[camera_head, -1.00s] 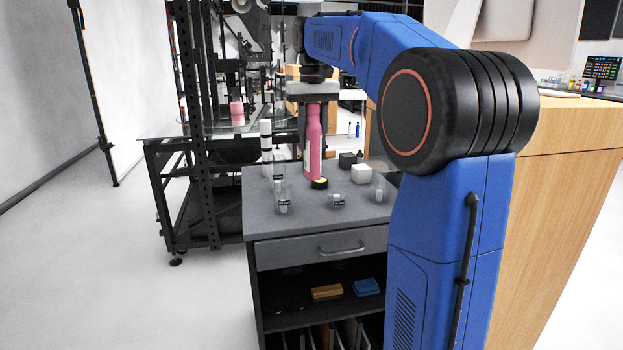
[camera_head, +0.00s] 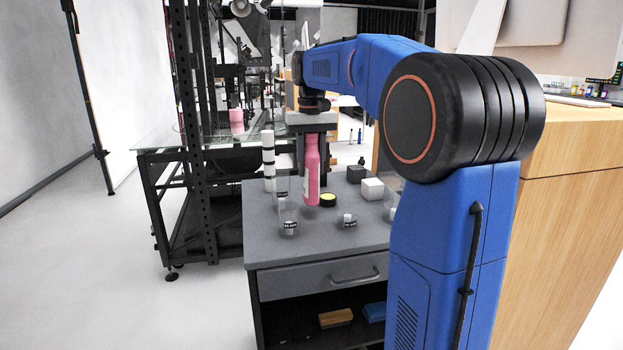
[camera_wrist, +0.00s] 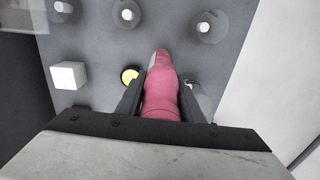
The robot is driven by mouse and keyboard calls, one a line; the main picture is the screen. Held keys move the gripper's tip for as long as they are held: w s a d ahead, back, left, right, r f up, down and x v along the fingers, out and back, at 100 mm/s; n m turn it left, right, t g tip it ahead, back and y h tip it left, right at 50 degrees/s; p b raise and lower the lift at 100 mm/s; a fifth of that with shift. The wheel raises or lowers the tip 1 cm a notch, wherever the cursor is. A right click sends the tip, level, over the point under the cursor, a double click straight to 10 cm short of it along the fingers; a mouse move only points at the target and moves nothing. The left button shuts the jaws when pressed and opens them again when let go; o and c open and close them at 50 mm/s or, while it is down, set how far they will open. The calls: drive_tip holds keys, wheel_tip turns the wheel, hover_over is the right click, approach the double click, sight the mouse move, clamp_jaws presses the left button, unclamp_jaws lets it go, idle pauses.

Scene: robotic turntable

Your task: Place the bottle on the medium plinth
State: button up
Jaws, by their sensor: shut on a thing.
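The pink bottle (camera_head: 312,170) is upright in my gripper (camera_head: 313,145), over the grey cabinet top near its left-middle. In the wrist view the pink bottle (camera_wrist: 162,90) lies between the two dark fingers of my gripper (camera_wrist: 160,95), which are shut on it. I cannot tell whether its base touches the top. Labelled clear stands with small white pieces inside are close by: a left stand (camera_head: 288,220) and a middle stand (camera_head: 347,221). A third is partly hidden by my arm. Which one is the medium plinth, I cannot tell.
A yellow-topped black disc (camera_head: 327,200) is close right of the bottle. A white cube (camera_head: 372,189) and black cube (camera_head: 355,174) stand farther right. A white banded column (camera_head: 268,160) stands at the back left. A black frame with a glass table (camera_head: 155,145) is left.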

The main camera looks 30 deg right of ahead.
sight(311, 135)
drive_tip(key=shift+f, duration=1.85)
drive_tip(key=shift+f, duration=0.15)
drive_tip(key=o, duration=1.3)
wheel_tip(311, 135, up, 12)
drive_tip(key=shift+r, duration=0.15)
